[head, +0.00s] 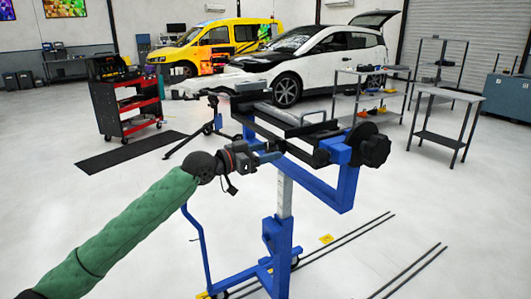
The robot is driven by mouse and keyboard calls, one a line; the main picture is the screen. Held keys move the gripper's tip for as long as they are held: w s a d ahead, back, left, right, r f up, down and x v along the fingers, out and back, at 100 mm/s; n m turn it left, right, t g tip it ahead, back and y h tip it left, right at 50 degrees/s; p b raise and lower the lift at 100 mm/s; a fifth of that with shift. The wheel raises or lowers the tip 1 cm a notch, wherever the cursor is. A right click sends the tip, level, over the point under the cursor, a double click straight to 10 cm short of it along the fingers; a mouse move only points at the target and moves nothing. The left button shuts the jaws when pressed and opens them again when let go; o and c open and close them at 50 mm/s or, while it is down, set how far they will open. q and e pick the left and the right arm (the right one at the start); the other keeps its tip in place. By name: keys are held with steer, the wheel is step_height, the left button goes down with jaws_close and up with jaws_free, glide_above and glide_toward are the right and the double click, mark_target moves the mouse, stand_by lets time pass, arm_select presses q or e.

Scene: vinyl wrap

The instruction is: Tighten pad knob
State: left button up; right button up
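A blue stand (318,184) on a grey post holds black padded bars (287,119) in the middle of the head view. A large black lobed knob (376,151) sits at the right end of its blue bracket. A smaller black round part (320,158) shows left of that bracket. My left gripper (273,156), on the green-sleeved arm, is at the near left side of the stand, left of and apart from the large knob. Its fingertips are small and dark against the stand, so their opening and any contact are unclear. My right gripper is out of view.
A red-and-black tool cart (124,105) stands back left beside a black floor mat (130,151). A white-and-black car (330,60) and yellow van (215,42) are behind. Grey shelves (370,92) stand right.

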arm_select(q)
steer(key=shift+o, duration=0.5)
steer(key=v, duration=0.8)
steer(key=shift+b, duration=0.35)
steer(key=shift+d, duration=0.1)
